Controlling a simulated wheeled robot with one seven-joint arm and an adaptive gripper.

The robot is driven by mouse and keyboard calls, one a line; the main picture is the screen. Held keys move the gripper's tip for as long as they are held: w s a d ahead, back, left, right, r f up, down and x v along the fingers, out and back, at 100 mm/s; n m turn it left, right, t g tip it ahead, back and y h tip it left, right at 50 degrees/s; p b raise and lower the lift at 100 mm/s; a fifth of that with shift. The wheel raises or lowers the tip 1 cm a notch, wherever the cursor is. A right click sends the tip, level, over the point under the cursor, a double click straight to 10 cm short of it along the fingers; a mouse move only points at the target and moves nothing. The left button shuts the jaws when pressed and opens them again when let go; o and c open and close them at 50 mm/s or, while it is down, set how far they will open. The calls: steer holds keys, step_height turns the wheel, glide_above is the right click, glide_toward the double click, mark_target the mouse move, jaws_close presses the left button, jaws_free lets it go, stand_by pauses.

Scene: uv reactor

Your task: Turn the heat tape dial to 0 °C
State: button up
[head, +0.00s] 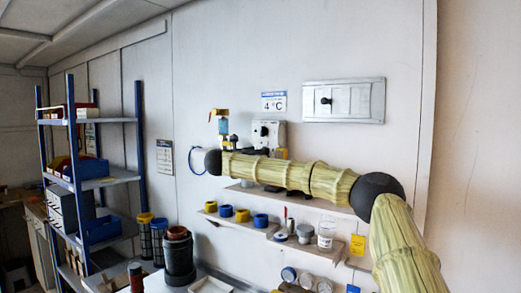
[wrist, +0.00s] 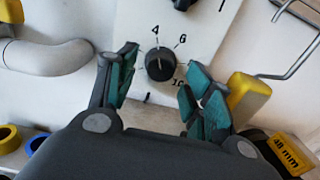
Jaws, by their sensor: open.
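The black round dial (wrist: 160,62) sits on a pale panel (wrist: 205,20) in the wrist view, with the marks 4, 6 and 10 readable around it. A light line on the knob points roughly up, near the 4; its exact setting is hard to tell. My gripper (wrist: 163,75) is open, with green-padded fingers on the left and right of the dial, apart from it. In the head view, a white box with a black knob (head: 264,131) is on the wall behind my arm. My gripper is mostly hidden there.
A yellow block (wrist: 247,98) is close to the right finger, and a grey pipe (wrist: 50,58) runs at the left. In the head view, a wall shelf (head: 275,232) with caps and jars lies below my arm. A "4 °C" sign (head: 274,102) hangs above the box.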

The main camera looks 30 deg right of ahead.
steer(key=shift+p+x, duration=0.35)
steer(key=shift+x, duration=0.75)
steer(key=shift+c, duration=0.4)
steer(key=shift+s+a, duration=0.1)
steer(key=c, duration=0.9)
steer(key=shift+c, duration=0.2)
